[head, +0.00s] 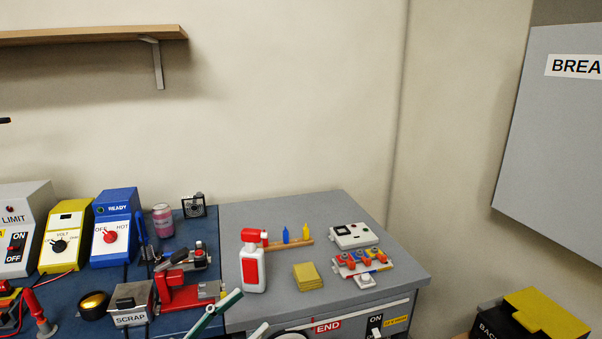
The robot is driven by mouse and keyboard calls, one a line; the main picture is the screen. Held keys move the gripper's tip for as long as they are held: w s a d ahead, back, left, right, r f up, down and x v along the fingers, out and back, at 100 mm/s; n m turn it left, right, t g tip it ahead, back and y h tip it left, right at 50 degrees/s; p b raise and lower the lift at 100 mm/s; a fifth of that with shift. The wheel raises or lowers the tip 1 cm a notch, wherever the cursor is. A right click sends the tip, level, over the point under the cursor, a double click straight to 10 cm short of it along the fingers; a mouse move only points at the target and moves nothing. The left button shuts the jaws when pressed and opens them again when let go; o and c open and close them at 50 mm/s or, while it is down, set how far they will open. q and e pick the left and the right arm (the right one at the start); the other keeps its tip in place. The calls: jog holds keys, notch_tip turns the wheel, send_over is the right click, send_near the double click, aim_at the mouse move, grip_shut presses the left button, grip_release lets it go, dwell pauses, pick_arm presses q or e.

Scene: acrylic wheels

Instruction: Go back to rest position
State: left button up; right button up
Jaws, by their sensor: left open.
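My left gripper (252,309) shows at the bottom edge of the head view, a little left of the middle. My right gripper is not in view.
A red vise (184,296), a SCRAP box (131,303) and a white spray bottle (253,270) stand near the left gripper in the picture. A yellow-topped black box (540,314) is at lower right. A wooden shelf (90,35) hangs upper left.

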pick_arm(q)
jog(key=a+f+n+t+y, duration=0.2)
jog(key=f+n+y, duration=0.15)
jog(key=f, duration=0.25)
jog(key=a+f+n+t+y, duration=0.1)
jog(key=a+f+n+y, duration=0.2)
jog(key=f+y, duration=0.15)
jog(key=s+a+f+g+y, duration=0.1)
jog(key=s+f+g+y, duration=0.1)
jog(key=s+f, duration=0.3)
jog(key=s+a+f+n+g+y, duration=0.1)
jog(key=s+f, duration=0.3)
jog(key=f, duration=0.7)
jog(key=s+a+f+n+g+y, duration=0.1)
jog(key=s+a+f+g+y, duration=0.1)
jog(key=s+f, duration=0.3)
notch_tip(320, 180, down, 4)
jog(key=shift+s+a+g+y, duration=0.35)
jog(key=shift+g+y, duration=0.25)
jog(key=shift+y, duration=0.1)
